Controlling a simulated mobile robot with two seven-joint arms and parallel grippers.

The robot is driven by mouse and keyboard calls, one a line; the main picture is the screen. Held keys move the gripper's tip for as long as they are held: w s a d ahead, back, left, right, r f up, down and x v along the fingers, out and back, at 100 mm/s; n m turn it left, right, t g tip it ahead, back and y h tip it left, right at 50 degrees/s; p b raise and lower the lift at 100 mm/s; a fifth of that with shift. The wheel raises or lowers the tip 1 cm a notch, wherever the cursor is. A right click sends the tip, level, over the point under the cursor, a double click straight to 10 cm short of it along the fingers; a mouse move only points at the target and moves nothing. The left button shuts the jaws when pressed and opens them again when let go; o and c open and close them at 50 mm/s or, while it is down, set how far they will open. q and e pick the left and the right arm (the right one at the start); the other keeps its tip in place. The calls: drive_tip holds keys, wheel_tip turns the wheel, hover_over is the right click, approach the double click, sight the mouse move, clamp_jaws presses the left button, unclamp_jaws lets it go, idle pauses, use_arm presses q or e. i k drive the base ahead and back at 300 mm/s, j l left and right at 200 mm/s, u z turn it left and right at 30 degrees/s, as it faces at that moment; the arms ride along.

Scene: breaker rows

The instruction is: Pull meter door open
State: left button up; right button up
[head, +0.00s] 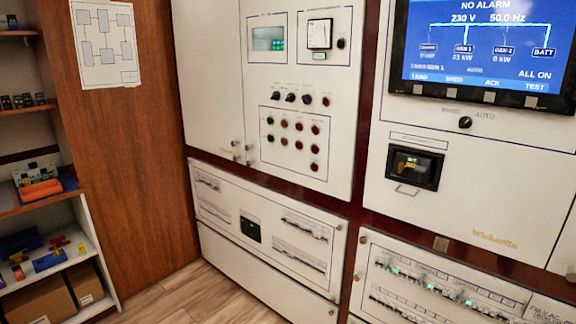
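White cabinet doors fill the middle and right of the head view. The upper middle door (270,90) carries a lit green display (268,39), a square dial meter (319,34) and rows of dark and red knobs. It looks shut flush. Small round knobs (236,147) sit near its lower left edge. On the right panel is a black-framed window (413,168) with a lit readout, and a small wire handle (407,190) below it. I cannot tell which of these is the meter door. Neither of my grippers is in view.
A blue alarm screen (478,42) is at upper right. Breaker rows with green lights (430,285) are at lower right. Shelves with coloured parts (40,189) and cardboard boxes (40,301) stand at left. Wooden floor (170,297) shows clear at the bottom.

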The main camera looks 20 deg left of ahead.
sight(311, 62)
drive_tip(key=i+j+u, duration=0.15)
drive_tip(key=i+u, duration=0.95)
drive_tip(key=i, duration=0.15)
